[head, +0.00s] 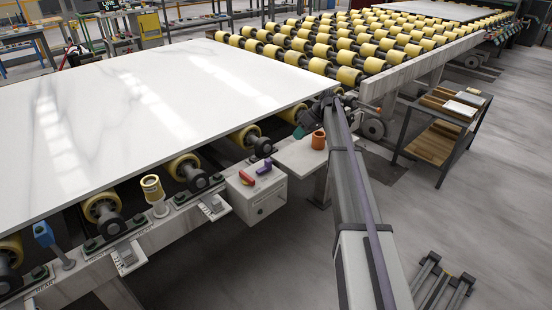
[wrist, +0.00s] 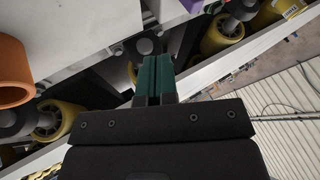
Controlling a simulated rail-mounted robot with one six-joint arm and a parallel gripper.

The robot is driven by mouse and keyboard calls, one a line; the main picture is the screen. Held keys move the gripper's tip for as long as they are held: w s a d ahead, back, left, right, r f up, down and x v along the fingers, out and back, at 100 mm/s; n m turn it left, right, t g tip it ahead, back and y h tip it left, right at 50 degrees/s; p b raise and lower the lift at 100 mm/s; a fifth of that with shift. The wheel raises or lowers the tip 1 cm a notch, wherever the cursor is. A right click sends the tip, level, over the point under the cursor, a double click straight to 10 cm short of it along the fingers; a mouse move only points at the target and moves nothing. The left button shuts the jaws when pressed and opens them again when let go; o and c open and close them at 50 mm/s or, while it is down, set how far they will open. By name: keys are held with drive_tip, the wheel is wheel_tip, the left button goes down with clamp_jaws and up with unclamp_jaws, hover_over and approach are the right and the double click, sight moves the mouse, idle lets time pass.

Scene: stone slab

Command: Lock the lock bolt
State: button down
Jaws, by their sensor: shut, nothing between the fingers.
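My gripper (head: 302,128) is at the near right corner of the white stone slab (head: 150,110), above the small shelf. In the wrist view its green fingers (wrist: 155,72) are together with nothing between them. I cannot tell for sure which part is the lock bolt. A grey box (head: 262,197) on the rail carries a red handle (head: 246,178) and a purple handle (head: 264,167). Metal brackets (head: 128,257) and a blue-topped post (head: 43,234) stand further left on the rail. My gripper is apart from the box, to its upper right.
An orange cup (head: 318,140) stands on the shelf (head: 297,156) near my gripper; it also shows in the wrist view (wrist: 14,72). A yellow-topped post (head: 152,187) rises from the rail. Yellow rollers (head: 350,76) lie behind. A cart (head: 440,125) stands at right.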

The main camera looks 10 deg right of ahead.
drive_tip(key=b, duration=0.8)
approach(264, 168)
drive_tip(key=w+d+f, duration=0.2)
drive_tip(key=w+f, duration=0.1)
drive_tip(key=w+d+f, duration=0.1)
drive_tip(key=shift+w+d+f, duration=0.15)
drive_tip(key=shift+w+f, duration=0.2)
drive_tip(key=shift+f, duration=0.05)
drive_tip(key=a, duration=0.1)
drive_tip(key=s+a, duration=0.1)
drive_tip(key=a, duration=0.2)
drive_tip(key=shift+s+r, duration=0.2)
drive_tip(key=shift+s, duration=0.2)
drive_tip(key=shift+s, duration=0.15)
